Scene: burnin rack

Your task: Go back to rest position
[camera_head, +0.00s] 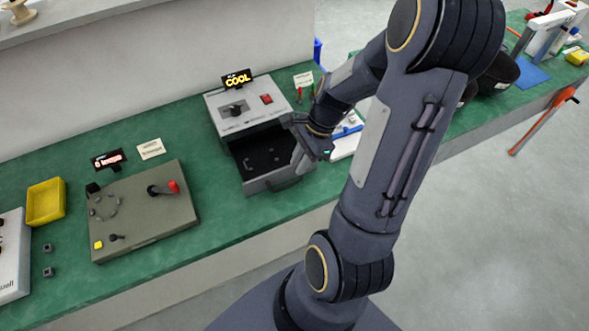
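My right arm comes in from the lower right and reaches over the green workbench (227,220). My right gripper (300,146) is at the right side of a grey box (225,108) with an open black drawer (262,158). It is close to the drawer's right edge. I cannot tell whether it touches the drawer, or whether its fingers are open or shut. My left gripper is not in view.
A sign reading COOL (237,79) stands behind the box. Left of it are an olive panel (142,212) with a red-tipped lever and a yellow bin (46,201). A dark bowl (499,73) and blue mat (529,76) lie right.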

